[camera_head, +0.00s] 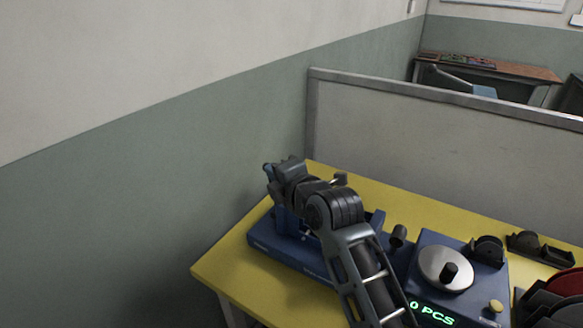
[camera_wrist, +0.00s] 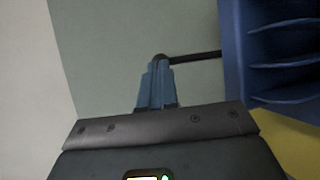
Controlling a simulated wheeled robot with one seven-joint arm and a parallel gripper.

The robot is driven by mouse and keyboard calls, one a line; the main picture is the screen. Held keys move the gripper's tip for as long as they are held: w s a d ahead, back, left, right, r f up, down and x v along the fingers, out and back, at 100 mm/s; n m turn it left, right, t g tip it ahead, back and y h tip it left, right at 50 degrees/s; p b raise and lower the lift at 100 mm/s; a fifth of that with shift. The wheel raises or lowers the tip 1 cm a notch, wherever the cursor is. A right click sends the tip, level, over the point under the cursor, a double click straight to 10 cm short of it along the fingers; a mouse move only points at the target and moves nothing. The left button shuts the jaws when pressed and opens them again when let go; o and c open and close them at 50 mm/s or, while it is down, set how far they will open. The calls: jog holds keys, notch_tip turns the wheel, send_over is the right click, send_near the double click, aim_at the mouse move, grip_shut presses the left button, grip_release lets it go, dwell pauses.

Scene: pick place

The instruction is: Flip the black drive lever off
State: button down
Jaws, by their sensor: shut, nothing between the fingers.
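In the wrist view, a thin black lever (camera_wrist: 195,57) sticks out to the left from the side of a blue machine (camera_wrist: 232,60). Its dark rounded end overlaps the tips of my gripper (camera_wrist: 158,70); I cannot tell whether they touch. The blue fingers are shut with nothing between them. In the head view, my gripper (camera_head: 268,171) is above the back left part of the yellow table, over the blue machine's long base (camera_head: 285,256). My arm hides much of the machine there, and I cannot make out the lever.
A blue counter unit (camera_head: 430,260) with a round metal plate and a green "0 PCS" display stands right of my arm. Black holders (camera_head: 540,248) sit farther right. A grey partition (camera_head: 440,140) runs behind the yellow table (camera_head: 222,268). The table's left corner is bare.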

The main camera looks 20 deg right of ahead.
jog(key=shift+g, duration=0.3)
jog(key=w+a, duration=0.1)
jog(key=w, duration=0.1)
jog(key=w+a+f+b, duration=0.1)
jog(key=w+a, duration=0.1)
jog(key=shift+w+a, duration=0.2)
jog(key=shift+w, duration=0.1)
jog(key=shift+a+r, duration=0.1)
jog(key=shift+a, duration=0.1)
